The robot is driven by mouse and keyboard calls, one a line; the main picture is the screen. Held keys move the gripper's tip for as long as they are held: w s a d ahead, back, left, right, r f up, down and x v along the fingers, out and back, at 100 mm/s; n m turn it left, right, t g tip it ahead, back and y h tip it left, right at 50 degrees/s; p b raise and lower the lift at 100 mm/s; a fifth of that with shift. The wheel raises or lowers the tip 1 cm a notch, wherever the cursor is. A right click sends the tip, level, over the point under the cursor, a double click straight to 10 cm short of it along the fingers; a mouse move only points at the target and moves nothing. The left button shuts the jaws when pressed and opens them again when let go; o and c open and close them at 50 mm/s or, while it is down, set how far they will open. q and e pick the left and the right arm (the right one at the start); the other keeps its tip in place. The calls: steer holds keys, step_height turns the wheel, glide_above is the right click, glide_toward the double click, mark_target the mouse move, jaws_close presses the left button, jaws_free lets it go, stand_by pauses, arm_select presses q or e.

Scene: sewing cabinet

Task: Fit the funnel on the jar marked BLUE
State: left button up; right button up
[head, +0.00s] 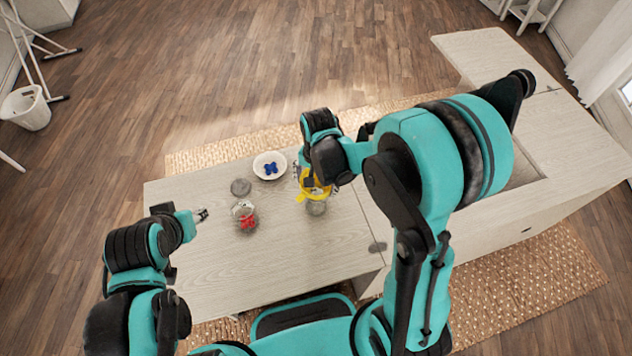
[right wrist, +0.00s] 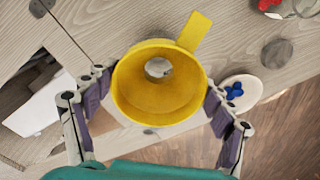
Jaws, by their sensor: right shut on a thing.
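The yellow funnel (head: 318,193) is held by my right gripper (head: 314,183). In the right wrist view the funnel (right wrist: 160,102) sits between the two fingers, wide mouth toward the camera, its tab pointing up. A clear jar (head: 316,208) stands right below the funnel in the head view. I cannot tell whether the spout is in its mouth or only above it. A second jar (head: 247,220) with red pieces inside stands to the left. No marking on either jar is readable. My left gripper (head: 201,215) is over the table's left part, empty, its opening too small to judge.
A white bowl (head: 258,165) with blue pieces sits at the table's far edge, near a grey round lid (head: 240,187). The table front (head: 270,265) is clear. A side cabinet top (head: 560,140) adjoins on the right.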

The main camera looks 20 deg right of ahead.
steer(key=shift+f, duration=0.15)
stand_by(0.8)
steer(key=o, duration=1)
step_height(320, 180, up, 12)
steer(key=s+d+r+n+t+b, duration=0.1)
steer(key=s+d+n+t+b, duration=0.2)
steer(key=s, duration=0.7)
steer(key=shift+d+n+t, duration=0.95)
steer(key=shift+n+t, duration=1.05)
steer(key=shift+n, duration=0.6)
